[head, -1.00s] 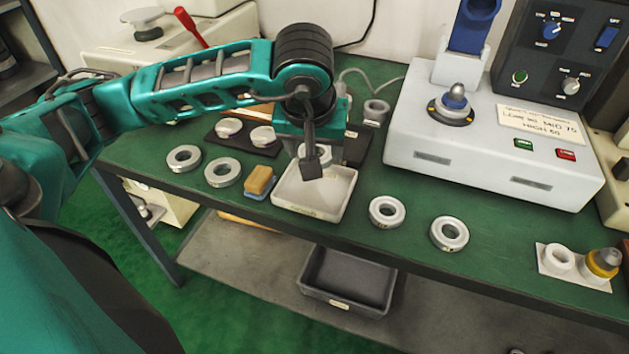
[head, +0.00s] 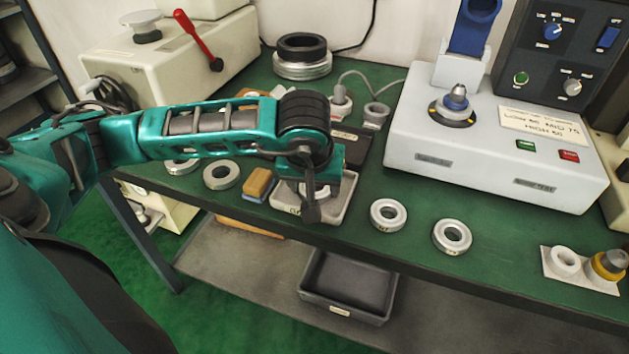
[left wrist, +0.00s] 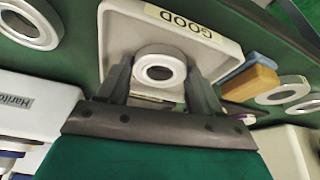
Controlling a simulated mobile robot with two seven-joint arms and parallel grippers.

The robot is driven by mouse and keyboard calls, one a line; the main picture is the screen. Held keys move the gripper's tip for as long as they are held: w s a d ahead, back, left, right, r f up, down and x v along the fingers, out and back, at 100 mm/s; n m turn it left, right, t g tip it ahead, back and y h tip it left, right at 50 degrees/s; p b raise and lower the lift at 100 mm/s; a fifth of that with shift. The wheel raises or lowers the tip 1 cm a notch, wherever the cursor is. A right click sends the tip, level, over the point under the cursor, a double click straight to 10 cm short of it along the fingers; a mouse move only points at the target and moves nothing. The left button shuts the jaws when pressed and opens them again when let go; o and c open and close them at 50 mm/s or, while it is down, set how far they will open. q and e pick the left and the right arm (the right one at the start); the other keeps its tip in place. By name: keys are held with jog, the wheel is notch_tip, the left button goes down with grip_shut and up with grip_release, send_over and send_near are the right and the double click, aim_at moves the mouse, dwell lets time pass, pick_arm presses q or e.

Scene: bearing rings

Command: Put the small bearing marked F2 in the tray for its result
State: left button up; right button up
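My left gripper (head: 312,207) is over the pale tray (head: 288,211) at the front edge of the green bench. In the left wrist view this tray (left wrist: 117,38) bears the label GOOD. A small steel bearing ring (left wrist: 160,67) sits between the fingertips of my left gripper (left wrist: 160,75), which close on its two sides. The ring is inside the tray's outline; I cannot tell whether it touches the floor. The arm partly hides it in the head view. Its marking is not readable. My right gripper is out of view.
Two loose rings (head: 388,215) (head: 452,236) lie right of the tray, others (head: 222,175) to its left. A sponge block (head: 258,184) stands close on the left. A white machine (head: 495,150) fills the back right. A grey bin (head: 347,283) is on the lower shelf.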

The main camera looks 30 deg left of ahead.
pick_arm(q)
jog(key=o, duration=0.4)
jog(key=shift+o, duration=0.2)
jog(key=shift+r+p, duration=0.25)
jog(key=shift+p, duration=0.1)
jog(key=p+v, duration=0.1)
jog(key=v, duration=1)
jog(key=shift+s+r, duration=0.25)
jog(key=shift+r, duration=0.1)
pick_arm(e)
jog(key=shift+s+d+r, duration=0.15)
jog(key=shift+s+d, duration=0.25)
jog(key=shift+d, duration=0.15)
pick_arm(q)
jog(key=shift+d, duration=0.1)
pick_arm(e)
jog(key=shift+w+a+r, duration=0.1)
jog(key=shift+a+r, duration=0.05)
